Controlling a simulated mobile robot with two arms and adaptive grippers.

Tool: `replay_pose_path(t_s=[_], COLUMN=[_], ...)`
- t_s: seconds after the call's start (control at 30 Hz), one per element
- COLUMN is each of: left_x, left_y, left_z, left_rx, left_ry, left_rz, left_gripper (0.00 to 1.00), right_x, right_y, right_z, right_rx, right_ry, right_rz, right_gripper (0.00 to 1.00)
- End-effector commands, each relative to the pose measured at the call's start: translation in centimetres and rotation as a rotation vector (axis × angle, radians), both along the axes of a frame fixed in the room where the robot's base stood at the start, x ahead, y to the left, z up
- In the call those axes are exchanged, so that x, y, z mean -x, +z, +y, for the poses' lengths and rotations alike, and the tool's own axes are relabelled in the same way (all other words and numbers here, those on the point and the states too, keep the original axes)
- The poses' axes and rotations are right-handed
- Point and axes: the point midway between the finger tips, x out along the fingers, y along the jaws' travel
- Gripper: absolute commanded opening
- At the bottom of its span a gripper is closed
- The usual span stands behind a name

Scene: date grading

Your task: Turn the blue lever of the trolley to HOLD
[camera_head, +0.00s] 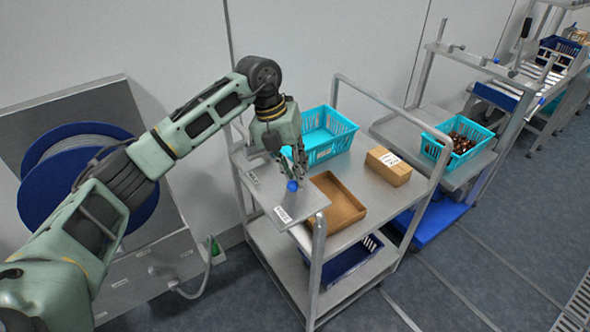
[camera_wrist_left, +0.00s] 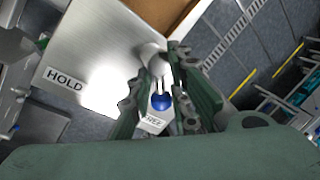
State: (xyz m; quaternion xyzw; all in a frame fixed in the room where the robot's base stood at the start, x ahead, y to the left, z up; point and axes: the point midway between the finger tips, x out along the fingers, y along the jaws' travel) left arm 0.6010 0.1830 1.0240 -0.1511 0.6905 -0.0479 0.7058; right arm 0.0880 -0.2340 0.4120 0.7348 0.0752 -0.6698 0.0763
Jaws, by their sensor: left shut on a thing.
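The blue lever's ball knob (camera_head: 292,186) shows at the corner of the trolley (camera_head: 377,232), just below my left gripper (camera_head: 294,171). In the left wrist view the knob (camera_wrist_left: 161,102) sits between the two fingers of my left gripper (camera_wrist_left: 162,100), which are shut on the lever. Its short stem runs to a round pivot (camera_wrist_left: 152,55) on a metal plate (camera_wrist_left: 105,45). The lever points at a small label (camera_wrist_left: 152,122), partly covered and seemingly reading FREE. The HOLD label (camera_wrist_left: 64,80) lies to the left on the plate, away from the knob. My right gripper is out of view.
On the trolley top are a turquoise basket (camera_head: 343,139), an open brown tray (camera_head: 340,202) and a cardboard box (camera_head: 389,167). A dark blue crate (camera_head: 345,262) is on the lower shelf. Another turquoise basket (camera_head: 455,157) of dates stands to the right. Floor at front right is clear.

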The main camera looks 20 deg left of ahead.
Motion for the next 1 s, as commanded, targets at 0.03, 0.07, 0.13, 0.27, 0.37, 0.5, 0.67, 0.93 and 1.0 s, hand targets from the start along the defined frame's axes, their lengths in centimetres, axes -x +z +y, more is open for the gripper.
replay_pose_path(t_s=[0.03,0.07,0.13,0.27,0.37,0.5,0.67,0.93,1.0], left_x=[-0.1,-0.1,-0.2,-0.3,-0.4,-0.6,-0.9,-1.4,-1.5], left_y=[-0.2,-0.2,-0.2,-0.2,-0.2,-0.1,-0.1,0.0,0.1], left_z=[0.5,0.5,0.6,0.8,1.0,1.2,1.5,1.7,1.7], left_rx=[-0.008,-0.008,-0.008,-0.009,-0.009,-0.009,-0.010,-0.011,-0.011], left_ry=[-0.016,-0.032,-0.078,-0.183,-0.276,-0.408,-0.559,-0.814,-0.881], left_rz=[0.002,0.002,0.001,0.002,0.002,0.001,0.003,0.001,0.000], left_gripper=[0.00,0.00,0.00,0.00,0.00,0.00,0.00,0.00,0.00], right_x=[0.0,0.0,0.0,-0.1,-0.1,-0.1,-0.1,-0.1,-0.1], right_y=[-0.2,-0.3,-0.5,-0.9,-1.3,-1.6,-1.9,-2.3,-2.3], right_z=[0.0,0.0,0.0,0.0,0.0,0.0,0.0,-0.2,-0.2], right_rx=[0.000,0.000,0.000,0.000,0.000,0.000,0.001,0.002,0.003], right_ry=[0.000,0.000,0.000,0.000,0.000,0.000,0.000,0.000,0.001], right_rz=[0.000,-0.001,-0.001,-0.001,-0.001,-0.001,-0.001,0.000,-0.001], right_gripper=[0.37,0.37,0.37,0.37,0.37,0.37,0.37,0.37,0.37])
